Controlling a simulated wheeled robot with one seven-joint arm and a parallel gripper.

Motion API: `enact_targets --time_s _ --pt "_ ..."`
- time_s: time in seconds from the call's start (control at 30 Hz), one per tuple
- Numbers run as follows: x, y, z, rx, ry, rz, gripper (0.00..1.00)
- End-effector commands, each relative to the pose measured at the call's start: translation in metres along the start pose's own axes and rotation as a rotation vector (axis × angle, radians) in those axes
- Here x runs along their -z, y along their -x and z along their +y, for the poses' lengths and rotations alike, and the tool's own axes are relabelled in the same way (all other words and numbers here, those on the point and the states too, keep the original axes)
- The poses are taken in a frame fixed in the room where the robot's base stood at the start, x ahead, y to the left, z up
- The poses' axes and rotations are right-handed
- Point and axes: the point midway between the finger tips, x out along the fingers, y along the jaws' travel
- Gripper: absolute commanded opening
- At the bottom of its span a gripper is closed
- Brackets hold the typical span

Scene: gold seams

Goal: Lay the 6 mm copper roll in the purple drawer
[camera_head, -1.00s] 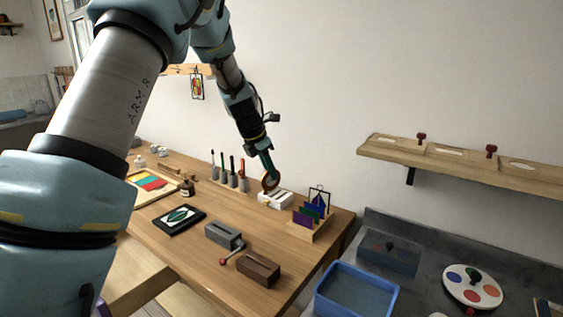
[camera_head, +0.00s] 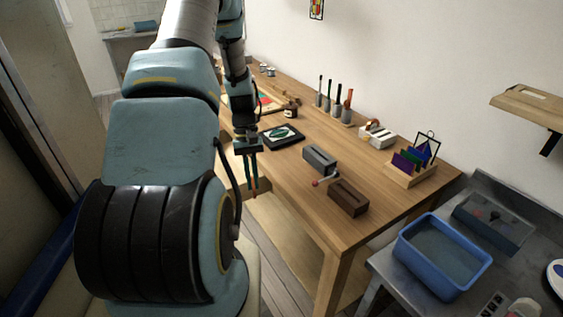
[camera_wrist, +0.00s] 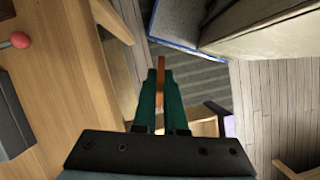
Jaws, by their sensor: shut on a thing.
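My gripper (camera_head: 251,188) points down beside the left edge of the workbench. It is shut on the copper roll (camera_wrist: 161,85), a thin orange-brown disc that shows edge-on between the green fingertips in the wrist view. The roll's size marking cannot be read. A purple panel (camera_wrist: 229,124) shows to the right of the fingers in the wrist view, at the end of a pale wooden box shape that looks like an open drawer. The fingers partly hide it. In the head view I cannot make out the purple drawer.
The wooden workbench (camera_head: 310,205) carries a white slotted holder (camera_head: 377,135), a grey block (camera_head: 320,158), a brown block (camera_head: 348,198) and a glass-sheet rack (camera_head: 411,172). A blue tub (camera_head: 443,250) stands at the right. Bare plank floor (camera_wrist: 275,95) shows in the wrist view.

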Motion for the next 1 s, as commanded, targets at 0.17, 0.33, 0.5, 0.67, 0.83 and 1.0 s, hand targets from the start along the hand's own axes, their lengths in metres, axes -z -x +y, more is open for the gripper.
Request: enact_targets --time_s 0.17,0.33,0.5,0.67,0.83,1.0 --pt "0.008 -0.019 -0.037 0.060 -0.140 -0.001 0.00" --pt "0.008 -0.026 -0.047 0.083 -0.186 -0.012 0.00" --pt "0.006 -0.027 -0.048 0.083 -0.181 -0.020 0.00" --pt "0.008 -0.025 -0.046 0.081 -0.181 -0.010 0.00" --pt "0.018 -0.042 -0.046 0.076 -0.182 0.002 0.00" --pt "0.029 -0.068 -0.046 0.075 -0.182 0.002 0.00"
